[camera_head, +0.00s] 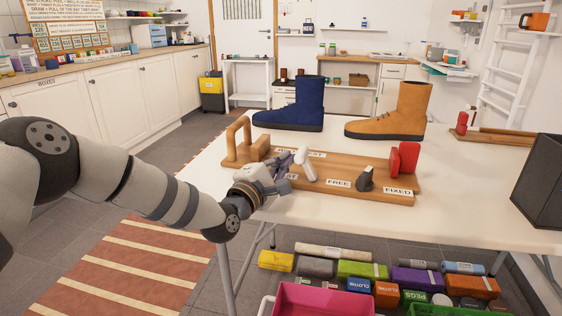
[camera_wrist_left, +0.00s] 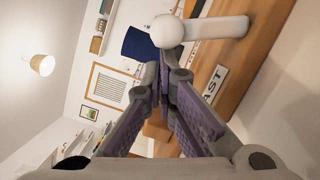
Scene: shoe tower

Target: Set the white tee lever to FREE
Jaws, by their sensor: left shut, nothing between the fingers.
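The white tee lever (camera_head: 305,167) stands tilted on a wooden board (camera_head: 385,191) on the white table, behind a label ending in "SE" and left of the FREE label (camera_head: 339,183). In the left wrist view the lever (camera_wrist_left: 215,28) shows close up, its round end just beyond my fingertips. My left gripper (camera_head: 283,163) is shut and empty, right beside the lever on its left; I cannot tell whether they touch. In the wrist view the closed fingers (camera_wrist_left: 168,72) point at the lever's round end. My right gripper is not in view.
On the board are a wooden handle (camera_head: 238,142), a dark knob (camera_head: 365,180) and a red paddle (camera_head: 408,158) near the FIXED label (camera_head: 398,191). A blue boot (camera_head: 305,105) and a tan boot (camera_head: 405,108) stand behind. A black box (camera_head: 545,180) is at right. The table front is clear.

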